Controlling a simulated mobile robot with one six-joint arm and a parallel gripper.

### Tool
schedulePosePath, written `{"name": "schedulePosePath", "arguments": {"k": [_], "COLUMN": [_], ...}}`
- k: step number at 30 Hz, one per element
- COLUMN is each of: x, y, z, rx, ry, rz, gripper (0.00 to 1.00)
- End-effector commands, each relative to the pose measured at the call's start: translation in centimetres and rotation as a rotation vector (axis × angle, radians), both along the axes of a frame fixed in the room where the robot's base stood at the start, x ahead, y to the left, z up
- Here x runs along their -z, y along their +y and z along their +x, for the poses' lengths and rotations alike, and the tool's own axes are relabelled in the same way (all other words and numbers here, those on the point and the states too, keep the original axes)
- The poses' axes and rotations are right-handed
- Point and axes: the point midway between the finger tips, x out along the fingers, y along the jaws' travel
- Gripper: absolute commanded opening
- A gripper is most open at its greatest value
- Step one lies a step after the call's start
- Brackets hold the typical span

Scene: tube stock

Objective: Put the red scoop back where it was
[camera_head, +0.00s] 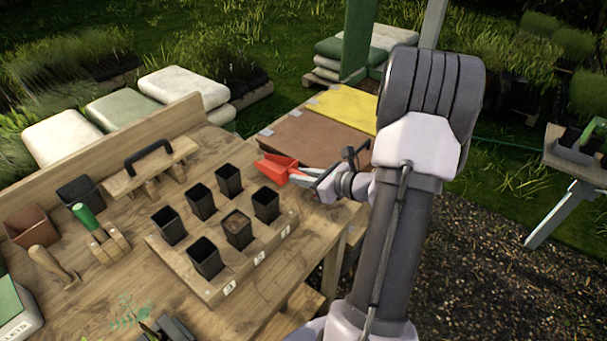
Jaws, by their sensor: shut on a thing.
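The red scoop (277,168) is in the middle of the view, its open end pointing left. My gripper (302,176) reaches in from the right and is shut on the scoop at its right end. The handle is mostly hidden by the fingers. The scoop shows behind the rear right black pot, near the bench's right edge and the brown panel. I cannot tell whether it touches the bench.
A wooden tray (214,289) with several black pots stands on the bench (120,290); one pot (238,229) holds soil. A green-handled tool (90,222), a wooden-handled tool (50,265) and a black-handled wooden block (150,172) lie left. Brown (308,142) and yellow (345,107) panels lie behind.

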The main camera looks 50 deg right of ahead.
Motion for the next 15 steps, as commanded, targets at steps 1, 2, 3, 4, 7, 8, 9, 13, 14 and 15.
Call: {"name": "schedulePosePath", "arguments": {"k": [1,2,3,4,7,8,9,13,14,15], "x": [1.4,1.8,2.2,2.5,2.8,2.8,2.8,2.7,2.7,2.7], "y": [0.0,0.0,0.0,0.0,0.0,0.0,0.0,0.0,0.0,0.0], "z": [0.0,0.0,0.0,0.0,0.0,0.0,0.0,0.0,0.0,0.0], "rx": [0.000,0.001,0.001,0.001,0.001,0.001,0.001,0.001,0.001,0.001], "ry": [0.000,0.000,0.000,0.000,-0.001,-0.001,-0.001,-0.001,-0.001,-0.001], "rz": [0.001,0.002,0.002,0.002,0.001,0.000,0.000,0.000,0.000,0.000], "gripper": [0.00,0.00,0.00,0.00,0.00,0.00,0.00,0.00,0.00,0.00]}}
